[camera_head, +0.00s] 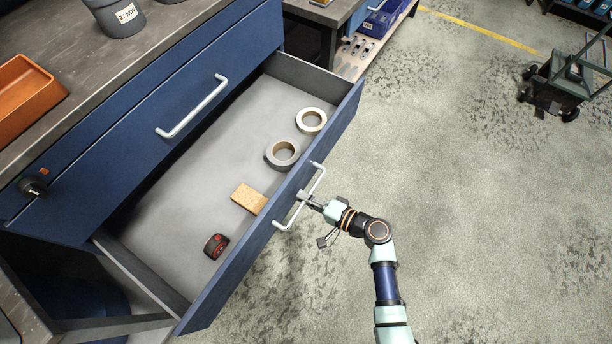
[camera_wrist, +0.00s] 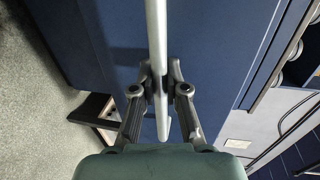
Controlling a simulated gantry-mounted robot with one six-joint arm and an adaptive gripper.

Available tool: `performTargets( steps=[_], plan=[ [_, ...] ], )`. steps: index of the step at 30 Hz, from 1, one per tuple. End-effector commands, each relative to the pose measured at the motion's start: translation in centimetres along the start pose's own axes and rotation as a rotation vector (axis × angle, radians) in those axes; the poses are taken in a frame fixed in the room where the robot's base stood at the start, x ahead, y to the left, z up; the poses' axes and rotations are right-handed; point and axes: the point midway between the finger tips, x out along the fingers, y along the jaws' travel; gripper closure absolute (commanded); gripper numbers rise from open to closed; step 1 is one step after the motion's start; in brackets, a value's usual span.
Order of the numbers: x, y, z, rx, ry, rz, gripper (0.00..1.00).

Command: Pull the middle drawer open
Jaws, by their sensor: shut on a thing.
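The blue middle drawer (camera_head: 262,235) stands far open in the head view, below a closed drawer (camera_head: 130,150). Its light grey bar handle (camera_head: 319,183) runs along the outer face of the front. My gripper (camera_head: 308,199) is at the middle of this handle and shut on it. In the wrist view the handle (camera_wrist: 157,40) passes between the two fingers of my gripper (camera_wrist: 160,85).
Inside the drawer lie two tape rolls (camera_head: 282,154), a tan block (camera_head: 249,198) and a small black-and-red item (camera_head: 216,246). An orange tray (camera_head: 25,92) and a grey pot (camera_head: 118,16) are on the worktop. A cart (camera_head: 566,78) stands far right; the floor between is clear.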

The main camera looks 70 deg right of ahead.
Motion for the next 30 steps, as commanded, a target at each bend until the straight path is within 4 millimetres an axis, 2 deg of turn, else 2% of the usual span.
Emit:
performTargets(
  steps=[8, 9, 13, 26, 30],
  plan=[
    [0.0, -0.1, 0.0, 0.000, 0.001, -0.001, 1.00],
    [0.0, -0.1, 0.0, 0.000, 0.001, -0.001, 0.82],
    [0.0, 0.0, 0.0, 0.000, 0.000, -0.001, 0.61],
    [-0.1, 0.0, 0.0, 0.000, 0.001, 0.000, 0.61],
    [-1.4, 0.1, -0.1, 0.001, 0.004, 0.001, 0.61]
  ],
)
